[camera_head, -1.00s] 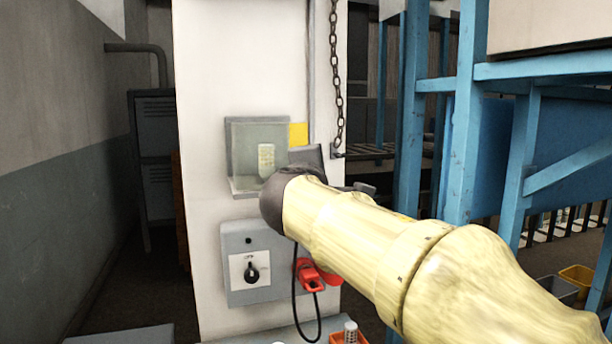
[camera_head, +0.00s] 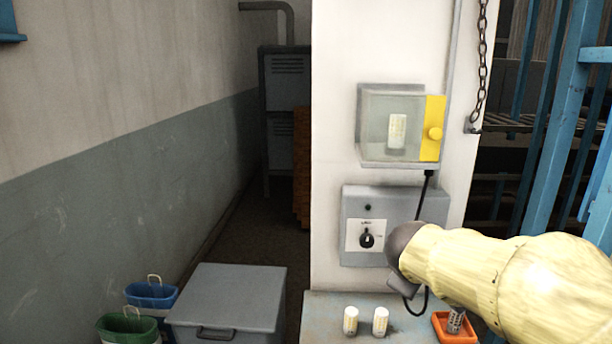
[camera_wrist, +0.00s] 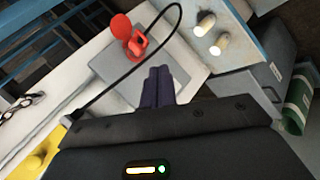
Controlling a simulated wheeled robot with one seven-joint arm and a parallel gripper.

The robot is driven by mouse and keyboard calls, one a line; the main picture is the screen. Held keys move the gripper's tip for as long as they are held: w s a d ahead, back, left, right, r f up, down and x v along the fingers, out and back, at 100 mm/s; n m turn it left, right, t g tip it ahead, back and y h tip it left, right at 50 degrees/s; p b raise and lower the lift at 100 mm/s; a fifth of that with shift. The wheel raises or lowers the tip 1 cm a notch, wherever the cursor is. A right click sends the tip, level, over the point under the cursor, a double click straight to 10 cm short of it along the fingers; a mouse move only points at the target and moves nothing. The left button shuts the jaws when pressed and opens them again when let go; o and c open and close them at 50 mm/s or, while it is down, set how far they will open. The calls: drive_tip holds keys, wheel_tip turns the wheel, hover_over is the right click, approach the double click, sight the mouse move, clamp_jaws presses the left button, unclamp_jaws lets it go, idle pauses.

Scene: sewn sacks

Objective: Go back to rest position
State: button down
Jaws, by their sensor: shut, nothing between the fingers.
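My gripper (camera_head: 404,290) shows at the end of my pale yellow arm in the head view, in front of the lower right of a grey switch box (camera_head: 352,216). In the wrist view its dark fingers (camera_wrist: 158,86) are together with nothing between them. A clear-fronted case (camera_head: 376,132) with a yellow side panel (camera_head: 433,130) and knob hangs on the white pillar above the switch box. A pale cylinder (camera_head: 397,133) shows inside the case. A red plug-like part (camera_wrist: 130,36) shows in the wrist view; my arm hides it in the head view.
Two pale cylinders (camera_head: 365,321) and an orange tray (camera_head: 448,333) stand on the bench (camera_head: 322,312). A lidded grey box (camera_head: 232,297), a blue bin (camera_head: 153,297) and a green bin (camera_head: 127,328) are at lower left. A chain (camera_head: 480,60) and blue frame (camera_head: 556,120) are right.

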drive_tip(key=s+a+f+m+g+y+p, duration=0.2)
drive_tip(key=s+a+f+m+g, duration=0.1)
drive_tip(key=s+f, duration=0.4)
drive_tip(key=s+a+f+m+g+y+p, duration=0.2)
drive_tip(key=s+f+m+g, duration=0.1)
drive_tip(key=s+f+m, duration=0.3)
wheel_tip(320, 180, down, 2)
drive_tip(key=shift+s+a+f, duration=0.2)
drive_tip(key=shift+s+a, duration=0.2)
drive_tip(key=shift+s, duration=0.3)
idle(0.7)
